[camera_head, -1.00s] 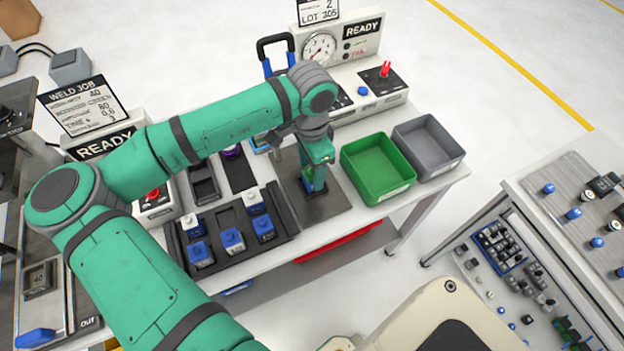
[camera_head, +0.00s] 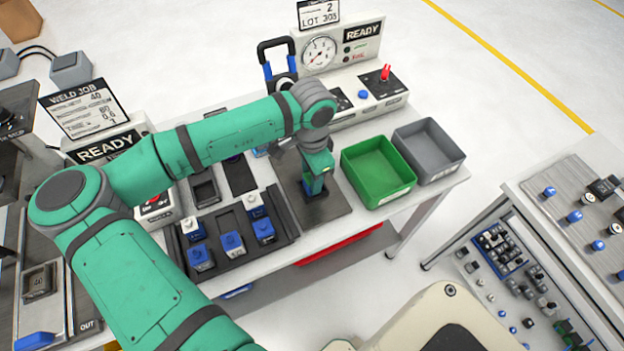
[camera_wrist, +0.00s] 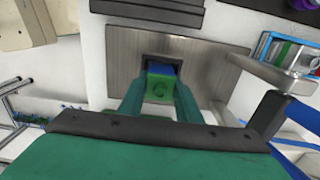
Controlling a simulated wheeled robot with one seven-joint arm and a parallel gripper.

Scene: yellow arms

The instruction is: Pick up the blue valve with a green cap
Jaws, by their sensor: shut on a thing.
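The blue valve with a green cap (camera_wrist: 160,86) shows in the wrist view between the two green fingers of my gripper (camera_wrist: 160,100). Its green top faces the camera and its blue body shows behind. My gripper is shut on it. In the head view my gripper (camera_head: 316,180) points down over a grey metal plate (camera_head: 330,208), and the valve is mostly hidden by the fingers. In the wrist view the valve sits at a dark square socket in the plate; I cannot tell whether it is clear of it.
A green bin (camera_head: 378,170) and a grey bin (camera_head: 428,152) stand right of the plate. A black tray (camera_head: 283,222) with several blue valves, some white-capped, lies to the left. A tester with a gauge (camera_head: 319,50) and a red-lever box (camera_head: 385,82) stand behind.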

